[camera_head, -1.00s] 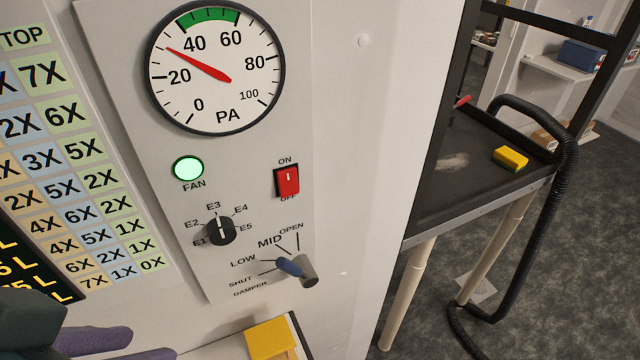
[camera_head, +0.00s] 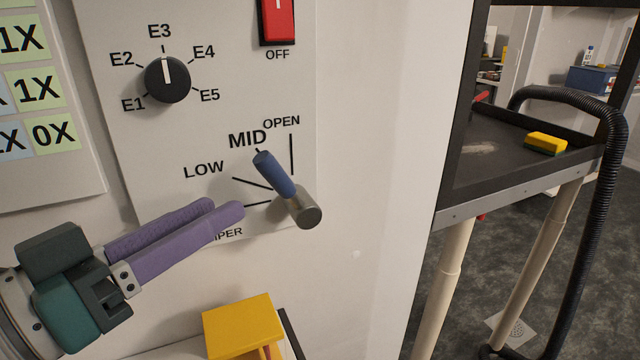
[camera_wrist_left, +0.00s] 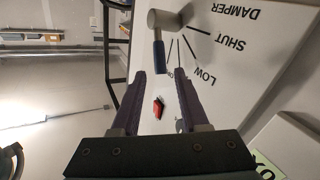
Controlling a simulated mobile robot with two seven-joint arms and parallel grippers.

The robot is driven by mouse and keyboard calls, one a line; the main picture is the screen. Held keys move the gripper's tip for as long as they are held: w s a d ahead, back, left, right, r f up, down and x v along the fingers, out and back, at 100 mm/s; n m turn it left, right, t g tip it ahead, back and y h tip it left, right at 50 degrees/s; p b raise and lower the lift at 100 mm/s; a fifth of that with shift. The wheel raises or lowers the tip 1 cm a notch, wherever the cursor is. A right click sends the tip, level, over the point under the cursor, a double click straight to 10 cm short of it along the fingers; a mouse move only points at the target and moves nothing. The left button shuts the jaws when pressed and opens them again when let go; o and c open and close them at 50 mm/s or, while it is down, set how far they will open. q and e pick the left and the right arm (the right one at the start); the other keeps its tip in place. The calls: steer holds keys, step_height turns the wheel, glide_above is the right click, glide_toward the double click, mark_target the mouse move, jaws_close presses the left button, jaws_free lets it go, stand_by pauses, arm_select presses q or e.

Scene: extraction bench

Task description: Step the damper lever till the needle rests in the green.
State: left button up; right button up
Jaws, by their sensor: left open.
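The damper lever (camera_head: 273,173) has a blue handle on a grey metal hub (camera_head: 306,213). Its handle tilts up and left, in line with the MID mark. My left gripper (camera_head: 226,207), with purple fingers, is open just left of and below the handle, apart from it in the head view. In the left wrist view the blue handle (camera_wrist_left: 160,55) shows ahead, between the directions of the two fingertips (camera_wrist_left: 168,73). The gauge with its needle and green band is out of the current views. My right gripper is not in view.
A black selector knob (camera_head: 167,79) points at E3, above the lever. A red switch (camera_head: 278,22) is at the top. A yellow block (camera_head: 243,326) stands below the panel. A dark cart (camera_head: 475,165) with a yellow sponge (camera_head: 545,143) and a black hose stand right.

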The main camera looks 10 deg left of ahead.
mark_target(266, 181)
arm_select(q)
steer(key=x, duration=0.9)
steer(key=shift+w+d, duration=0.15)
steer(key=shift+w, duration=0.1)
steer(key=shift+c, duration=0.2)
steer(key=shift+r, duration=0.1)
jaws_close()
stand_by(0.7)
